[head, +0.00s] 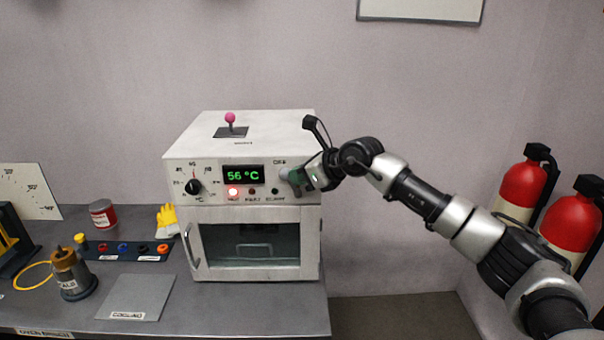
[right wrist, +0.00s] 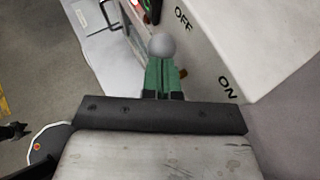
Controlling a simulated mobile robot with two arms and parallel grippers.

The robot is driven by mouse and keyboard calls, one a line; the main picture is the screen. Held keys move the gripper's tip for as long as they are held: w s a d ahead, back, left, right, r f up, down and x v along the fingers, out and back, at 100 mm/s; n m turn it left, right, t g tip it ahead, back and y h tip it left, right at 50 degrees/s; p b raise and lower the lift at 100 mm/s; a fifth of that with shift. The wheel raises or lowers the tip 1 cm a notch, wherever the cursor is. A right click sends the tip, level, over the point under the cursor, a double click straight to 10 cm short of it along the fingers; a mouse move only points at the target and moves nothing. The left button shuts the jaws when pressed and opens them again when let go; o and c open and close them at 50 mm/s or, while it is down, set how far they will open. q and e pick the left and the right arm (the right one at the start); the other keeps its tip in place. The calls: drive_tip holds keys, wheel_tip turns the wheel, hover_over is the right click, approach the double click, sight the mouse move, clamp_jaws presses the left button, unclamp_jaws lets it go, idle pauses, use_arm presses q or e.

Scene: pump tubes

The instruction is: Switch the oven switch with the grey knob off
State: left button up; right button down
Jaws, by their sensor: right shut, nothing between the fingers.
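The white oven (head: 242,125) stands on the counter, its display reading 56 °C and a red light (head: 233,190) lit below it. The switch's round grey knob (right wrist: 161,46) shows in the right wrist view, beside the OFF label (right wrist: 183,18); the ON label (right wrist: 228,88) is lower and farther from it. My right gripper (head: 292,178) is at the right end of the oven's front panel, under the OFF label (head: 279,162), and hides most of the switch. In the right wrist view its green fingers (right wrist: 162,66) are shut, tips right at the knob; I cannot tell whether they touch.
A black dial (head: 193,187) sits at the panel's left, and a pink-knobbed lever (head: 230,118) on the oven top. The oven door (head: 250,245) is shut. Fire extinguishers (head: 522,188) stand at the right. Cans, plugs and a cooling plate (head: 135,296) lie left on the counter.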

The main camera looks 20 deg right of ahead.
drive_tip(key=shift+w+a+n+g+h, duration=0.15)
drive_tip(key=shift+a+n+g+h, duration=0.15)
drive_tip(key=shift+a+h, duration=0.45)
drive_tip(key=shift+a+f+b, duration=0.1)
drive_tip(key=shift+a+b, duration=0.05)
drive_tip(key=shift+b, duration=0.4)
drive_tip(key=shift+a, duration=0.1)
drive_tip(key=shift+w, duration=0.1)
drive_tip(key=shift+d, duration=0.2)
drive_tip(key=shift+d, duration=0.1)
